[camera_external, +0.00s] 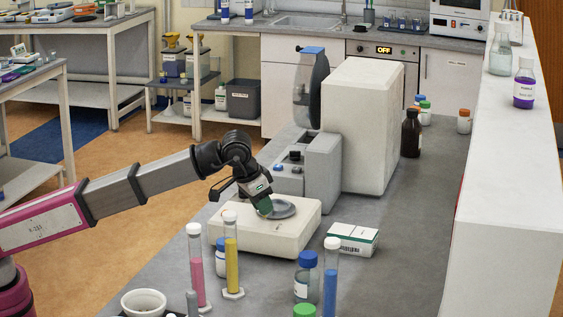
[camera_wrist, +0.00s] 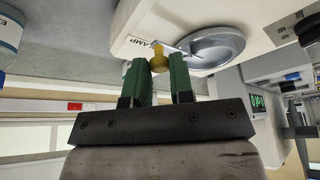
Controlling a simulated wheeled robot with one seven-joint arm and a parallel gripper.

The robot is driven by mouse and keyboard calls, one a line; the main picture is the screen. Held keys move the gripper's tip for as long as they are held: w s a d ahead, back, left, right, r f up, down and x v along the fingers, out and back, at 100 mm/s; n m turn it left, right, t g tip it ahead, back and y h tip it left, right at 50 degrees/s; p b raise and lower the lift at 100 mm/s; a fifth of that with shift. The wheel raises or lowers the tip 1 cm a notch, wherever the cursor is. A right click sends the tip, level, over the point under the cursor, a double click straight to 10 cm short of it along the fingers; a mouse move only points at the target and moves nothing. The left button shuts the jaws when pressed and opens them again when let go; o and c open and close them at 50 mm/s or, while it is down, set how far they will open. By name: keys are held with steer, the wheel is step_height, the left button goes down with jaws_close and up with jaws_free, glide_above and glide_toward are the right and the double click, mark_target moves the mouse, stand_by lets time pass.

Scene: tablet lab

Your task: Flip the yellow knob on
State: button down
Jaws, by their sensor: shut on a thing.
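The yellow knob (camera_wrist: 158,57) shows in the wrist view between the tips of my green-padded fingers, beside a printed label ending in "AMP". My gripper (camera_wrist: 160,68) is shut on it. In the external view my gripper (camera_external: 265,208) points down at the top of a cream, low instrument (camera_external: 255,232) on the grey bench. The knob is hidden behind my fingers there. A round grey dish-like plate (camera_external: 284,210) sits on the instrument just right of my fingertips, and it also shows in the wrist view (camera_wrist: 216,47).
A grey unit (camera_external: 321,172) and a large cream box (camera_external: 362,120) stand behind. A small white-green carton (camera_external: 352,238) lies to the right. Pink (camera_external: 196,265) and yellow (camera_external: 231,255) cylinders stand close in front, with a blue-capped bottle (camera_external: 306,278) nearer the camera.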

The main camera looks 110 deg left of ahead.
steer(key=c, duration=1)
jaws_free()
steer(key=v, duration=1)
steer(key=shift+s+r, duration=0.15)
steer(key=shift+r, duration=0.2)
steer(key=shift+d, duration=0.1)
